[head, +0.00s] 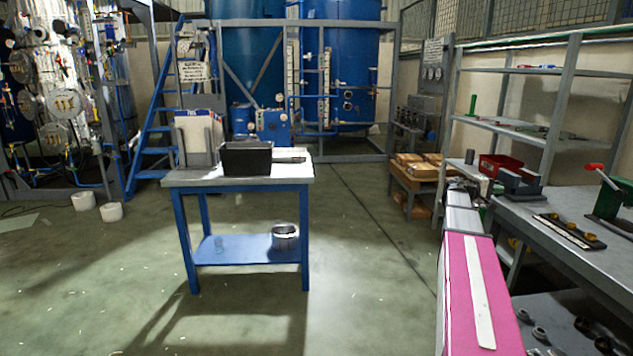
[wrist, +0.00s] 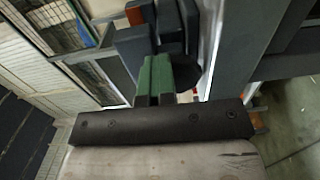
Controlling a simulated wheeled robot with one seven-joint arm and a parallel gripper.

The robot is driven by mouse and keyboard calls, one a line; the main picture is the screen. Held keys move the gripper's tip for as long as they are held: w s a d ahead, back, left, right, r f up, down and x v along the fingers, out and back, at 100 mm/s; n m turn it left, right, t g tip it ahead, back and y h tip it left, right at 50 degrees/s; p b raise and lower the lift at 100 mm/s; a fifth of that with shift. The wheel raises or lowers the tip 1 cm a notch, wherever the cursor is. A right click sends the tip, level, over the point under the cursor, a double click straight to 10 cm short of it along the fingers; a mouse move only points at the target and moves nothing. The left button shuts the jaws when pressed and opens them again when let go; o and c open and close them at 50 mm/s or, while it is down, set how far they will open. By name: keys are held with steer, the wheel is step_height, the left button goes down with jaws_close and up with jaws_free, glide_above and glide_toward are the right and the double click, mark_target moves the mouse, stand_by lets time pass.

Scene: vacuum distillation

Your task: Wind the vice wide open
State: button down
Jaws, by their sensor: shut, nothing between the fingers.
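The vice (head: 521,184) is a dark grey block-like device near the left end of the right-hand workbench. Its handle and jaw gap are too small to make out in the head view. In the wrist view, my gripper (wrist: 156,62) has its green fingers shut together with nothing between them. Dark grey blocks that look like the vice (wrist: 133,46) lie just beyond the fingertips. I cannot tell whether the fingers touch them. A dark rounded part shows right of the fingers. In the head view, my pink and white arm reaches toward the bench and my fingers are not clear.
A red bin (head: 501,165) stands behind the vice. A strip with brass-coloured knobs (head: 568,231) and a green device with a red handle (head: 609,197) are farther right on the workbench (head: 534,222). A blue table (head: 240,180) stands at centre, with open floor around it.

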steer(key=shift+g, duration=0.3)
steer(key=shift+s+a+r, duration=0.1)
steer(key=shift+s+a, duration=0.2)
steer(key=shift+a, duration=0.5)
steer(key=shift+s+a+r, duration=0.1)
steer(key=shift+s+a, duration=0.2)
steer(key=shift+a, duration=0.45)
steer(key=shift+s+a, duration=0.3)
steer(key=shift+a, duration=0.5)
